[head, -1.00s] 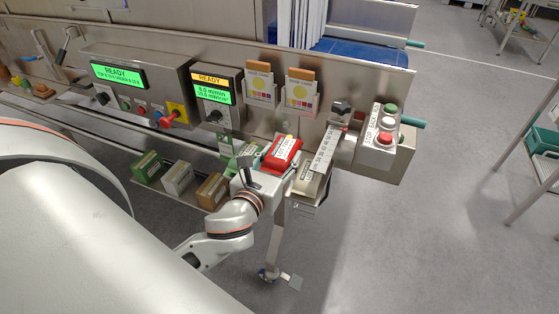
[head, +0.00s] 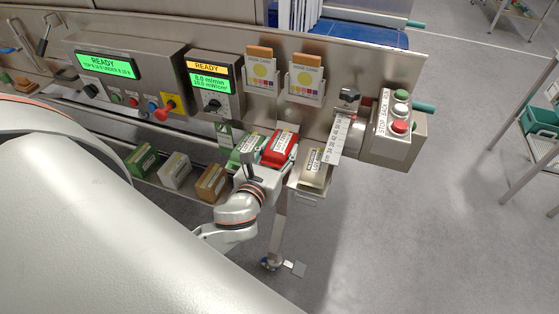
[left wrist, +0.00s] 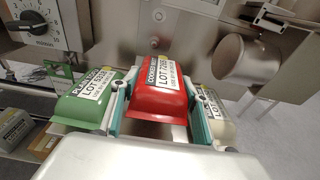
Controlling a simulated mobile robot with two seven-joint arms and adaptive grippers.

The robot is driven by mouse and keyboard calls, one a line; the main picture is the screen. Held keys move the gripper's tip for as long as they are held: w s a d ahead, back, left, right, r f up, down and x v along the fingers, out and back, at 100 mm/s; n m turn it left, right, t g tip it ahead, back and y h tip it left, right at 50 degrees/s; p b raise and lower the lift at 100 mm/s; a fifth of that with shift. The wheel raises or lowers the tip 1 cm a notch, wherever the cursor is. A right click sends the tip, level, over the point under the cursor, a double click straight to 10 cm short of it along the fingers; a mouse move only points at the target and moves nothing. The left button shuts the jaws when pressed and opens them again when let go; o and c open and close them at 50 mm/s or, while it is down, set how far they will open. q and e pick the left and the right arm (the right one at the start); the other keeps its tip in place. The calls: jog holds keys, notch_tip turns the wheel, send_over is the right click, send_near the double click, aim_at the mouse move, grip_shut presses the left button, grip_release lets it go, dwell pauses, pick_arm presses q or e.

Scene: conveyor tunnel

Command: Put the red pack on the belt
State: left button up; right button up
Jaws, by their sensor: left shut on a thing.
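The red pack (head: 280,148) has a white and yellow lot label. My left gripper (head: 268,160) is shut on it, with a teal-padded finger on each side in the left wrist view (left wrist: 160,95). The green pack (head: 247,150) is close on its left and the cream pack (head: 313,167) on its right. I cannot tell whether the red pack touches the rack below it or hangs just above. A blue belt surface (head: 360,38) shows behind the steel panel at the top right. My right gripper is not in view.
The steel panel (head: 390,70) stands between the packs and the blue surface. A ruler (head: 338,138) and a button box (head: 398,125) stand to the right. Green, white and brown boxes (head: 212,183) line a lower shelf. Page cards (head: 306,75) hang on the panel.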

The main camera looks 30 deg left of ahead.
pick_arm(q)
notch_tip(320, 180, down, 4)
jog(key=shift+r+b, duration=0.1)
jog(key=shift+b, duration=0.55)
jog(key=shift+f, duration=0.25)
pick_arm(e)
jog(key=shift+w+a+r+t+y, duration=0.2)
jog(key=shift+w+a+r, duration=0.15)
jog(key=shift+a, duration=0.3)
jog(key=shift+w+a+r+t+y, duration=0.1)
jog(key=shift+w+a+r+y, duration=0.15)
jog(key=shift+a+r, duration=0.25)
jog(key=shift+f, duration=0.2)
pick_arm(q)
jog(key=o, duration=1.2)
jog(key=shift+f, duration=0.25)
jog(key=o, duration=0.4)
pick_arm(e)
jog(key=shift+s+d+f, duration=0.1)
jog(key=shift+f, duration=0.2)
pick_arm(q)
jog(key=shift+r, duration=0.15)
